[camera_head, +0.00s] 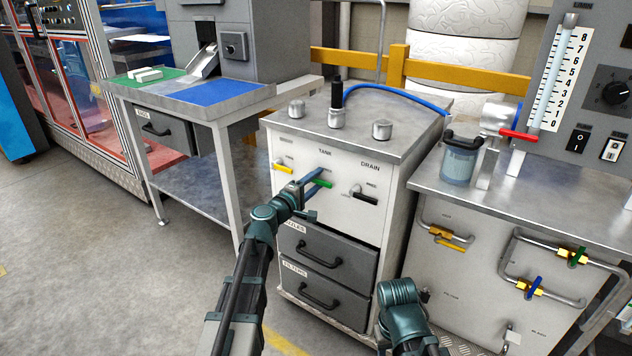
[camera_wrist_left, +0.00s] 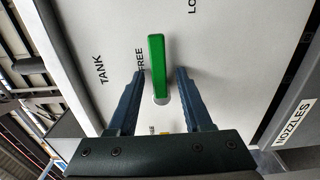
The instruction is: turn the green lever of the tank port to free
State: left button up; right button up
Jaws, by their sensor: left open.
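The green lever (camera_head: 322,182) is on the white front panel of the cabinet (camera_head: 340,205), under the word TANK. In the left wrist view the green lever (camera_wrist_left: 157,65) points up the picture from its round pivot. The word FREE is just to its left, and a partly cut-off label starting with LO is up to its right. My left gripper (camera_head: 312,186) is open at the lever. In the wrist view its fingers (camera_wrist_left: 160,76) stand on either side of the lever, with a gap on each side. My right gripper cannot be made out; only part of that arm shows.
A yellow lever (camera_head: 283,168) sits left of the green one, and a black DRAIN lever (camera_head: 364,195) sits right. Drawers with black handles (camera_head: 318,252) are below. A bench with pipes and valves (camera_head: 490,255) stands at the right. Open floor lies at the left.

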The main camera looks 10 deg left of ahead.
pick_arm(q)
jog(key=v, duration=1.3)
jog(key=shift+s, duration=0.35)
jog(key=s+d+f+m+g+h, duration=0.1)
jog(key=s+d+f+m+g, duration=0.35)
jog(key=d, duration=0.25)
jog(key=s+d+f+m+g, duration=0.35)
jog(key=d+f, duration=0.25)
jog(key=d, duration=0.2)
jog(key=s+d+f+m+g+h, duration=0.1)
jog(key=s+d+f+m+g, duration=0.3)
jog(key=d, duration=0.3)
jog(key=s+a+f+m+g+y, duration=0.3)
jog(key=s+f+m+g+y, duration=0.3)
jog(key=s+y, duration=0.35)
notch_tip(320, 180, up, 34)
jog(key=s+p, duration=0.1)
jog(key=p, duration=3.4)
jog(key=shift+r+t+p, duration=0.15)
jog(key=shift+t+p, duration=0.15)
jog(key=shift+t, duration=0.1)
